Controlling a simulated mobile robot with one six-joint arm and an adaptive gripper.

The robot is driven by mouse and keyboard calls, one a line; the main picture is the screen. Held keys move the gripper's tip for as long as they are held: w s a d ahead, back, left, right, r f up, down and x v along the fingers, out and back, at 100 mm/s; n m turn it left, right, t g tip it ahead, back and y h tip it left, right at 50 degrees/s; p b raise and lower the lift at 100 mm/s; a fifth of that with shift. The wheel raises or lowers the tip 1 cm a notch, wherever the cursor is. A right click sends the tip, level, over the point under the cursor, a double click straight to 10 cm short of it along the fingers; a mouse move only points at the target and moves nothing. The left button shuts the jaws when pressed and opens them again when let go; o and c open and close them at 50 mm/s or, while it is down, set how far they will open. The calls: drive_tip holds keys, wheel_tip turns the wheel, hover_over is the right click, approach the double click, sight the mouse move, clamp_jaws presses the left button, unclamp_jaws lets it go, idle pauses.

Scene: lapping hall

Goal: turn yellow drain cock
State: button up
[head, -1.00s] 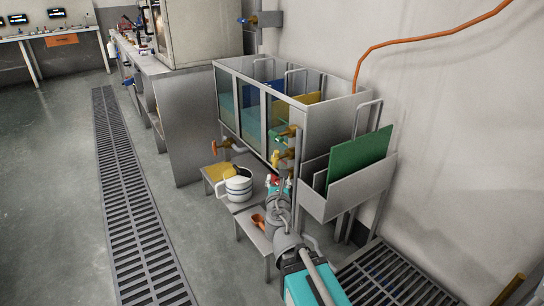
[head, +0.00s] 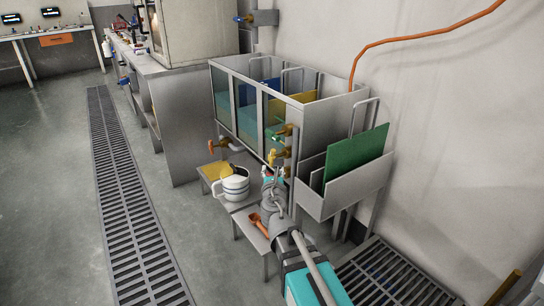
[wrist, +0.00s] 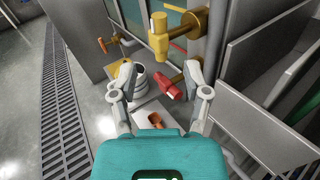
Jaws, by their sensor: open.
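The yellow drain cock (wrist: 160,33) is a yellow handle on a brass valve at the top centre of the wrist view. It also shows in the head view (head: 272,156) on the near end of the tank. My gripper (wrist: 166,80) is open and empty, with its fingers apart below the yellow cock. A red cock (wrist: 167,83) shows between the fingertips, farther off and lower than the yellow one. I cannot tell whether any finger touches it. A green cock (head: 281,132) sits above the yellow one in the head view.
An orange-handled valve (head: 212,147) sits at left. A side bin holds a green plate (head: 355,152). The floor by the drain grating (head: 125,200) is clear.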

sight(273, 157)
drive_tip(key=w, duration=0.9)
drive_tip(key=shift+w, duration=0.1)
clamp_jaws()
